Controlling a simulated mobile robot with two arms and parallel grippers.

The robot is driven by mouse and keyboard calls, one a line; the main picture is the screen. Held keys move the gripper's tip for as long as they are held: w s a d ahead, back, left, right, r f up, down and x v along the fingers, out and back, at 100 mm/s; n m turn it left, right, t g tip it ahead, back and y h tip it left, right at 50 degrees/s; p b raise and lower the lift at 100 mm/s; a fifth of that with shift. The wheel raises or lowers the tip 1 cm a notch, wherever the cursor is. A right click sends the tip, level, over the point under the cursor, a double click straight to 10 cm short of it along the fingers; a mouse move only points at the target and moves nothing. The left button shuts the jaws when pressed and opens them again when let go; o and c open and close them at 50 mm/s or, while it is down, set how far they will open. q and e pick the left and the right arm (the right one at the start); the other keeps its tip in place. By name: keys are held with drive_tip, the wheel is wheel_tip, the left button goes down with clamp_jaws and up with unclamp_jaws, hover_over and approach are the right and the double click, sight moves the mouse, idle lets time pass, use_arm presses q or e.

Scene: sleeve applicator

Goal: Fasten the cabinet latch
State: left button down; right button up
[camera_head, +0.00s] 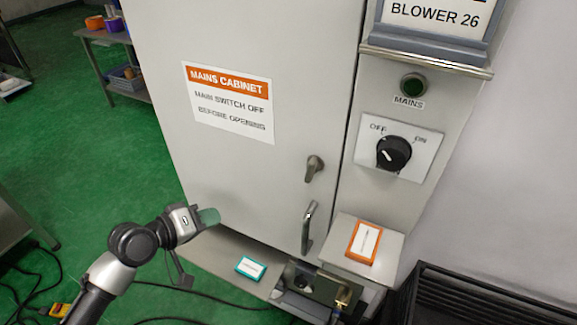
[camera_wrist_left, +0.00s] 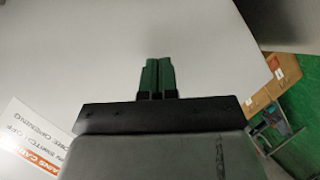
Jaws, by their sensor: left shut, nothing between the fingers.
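The mains cabinet door (camera_head: 270,60) is grey and looks closed against the frame on its right. The latch (camera_head: 314,168) is a small grey lever at the door's right edge; its lever hangs down and slightly left. A curved pull handle (camera_head: 308,228) sits below it. My left gripper (camera_head: 208,216) is in front of the door's lower left part, well left of the latch and apart from it. In the left wrist view its green fingers (camera_wrist_left: 158,75) are together and empty, against the pale door surface (camera_wrist_left: 130,30). My right gripper is not seen.
A black rotary switch (camera_head: 393,153) and green mains lamp (camera_head: 413,85) are right of the door. Below are an orange-edged box (camera_head: 363,242), a teal-edged box (camera_head: 250,268) and a metal fixture with a brass part (camera_head: 343,297). Cables lie on the green floor.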

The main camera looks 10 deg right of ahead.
use_arm(q)
drive_tip(key=s+d+r+g+h, duration=0.1)
drive_tip(key=s+r+g+h, duration=0.1)
drive_tip(key=r, duration=0.8)
drive_tip(key=s+d+r+g+h+b, duration=0.1)
drive_tip(key=s+d+r+g+h, duration=0.1)
drive_tip(key=r, duration=0.9)
drive_tip(key=s+h, duration=0.1)
drive_tip(key=s, duration=0.1)
drive_tip(key=shift+s+r+g+h, duration=0.25)
drive_tip(key=shift+s+g+h, duration=0.05)
drive_tip(key=shift+s, duration=0.05)
drive_tip(key=shift+d, duration=0.2)
drive_tip(key=p, duration=0.5)
approach(311, 160)
drive_tip(key=w+d, duration=0.2)
drive_tip(key=w, duration=0.1)
drive_tip(key=w+d, duration=0.1)
drive_tip(key=shift+w+d+f, duration=0.2)
drive_tip(key=shift+d+f, duration=0.1)
drive_tip(key=shift+f, duration=0.05)
drive_tip(key=shift+s+d+f+p, duration=0.25)
drive_tip(key=shift+s+d+p, duration=0.45)
drive_tip(key=shift+d+p, duration=0.25)
drive_tip(key=shift+s+d+f, duration=0.15)
drive_tip(key=shift+s+d, duration=0.2)
drive_tip(key=shift+s, duration=0.05)
drive_tip(key=shift+d+f, duration=0.1)
drive_tip(key=shift+f, duration=0.05)
